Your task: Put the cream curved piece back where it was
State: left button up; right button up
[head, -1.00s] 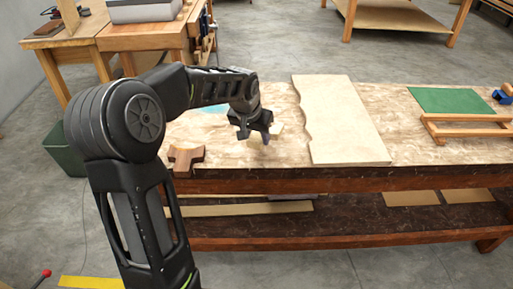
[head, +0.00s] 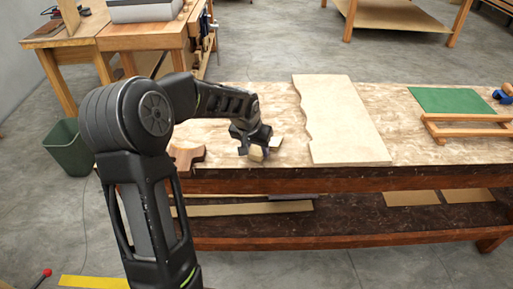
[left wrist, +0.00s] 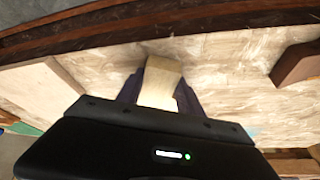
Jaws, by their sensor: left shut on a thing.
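The cream curved piece (head: 257,154) is between the fingers of my left gripper (head: 254,149), near the front left of the workbench. In the left wrist view the cream piece (left wrist: 160,82) shows as a pale block with a curved outline, and the dark fingers (left wrist: 158,92) are shut on it from both sides. Part of it is hidden by the gripper. Whether it touches the bench top or hangs just above it, I cannot tell. My right gripper is not in view.
A brown wooden block (head: 186,154) lies left of the gripper, near the bench's front edge. A pale wavy-edged board (head: 345,120) lies to the right. Farther right are a green mat (head: 455,101) and a wooden frame (head: 465,128). Bare bench top (head: 285,158) lies between gripper and board.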

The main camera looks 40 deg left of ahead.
pick_arm(q)
jog(key=o, duration=1.4)
jog(key=shift+r+p, duration=0.2)
jog(key=shift+p, duration=0.1)
jog(key=v, duration=1.2)
jog(key=shift+f, duration=0.1)
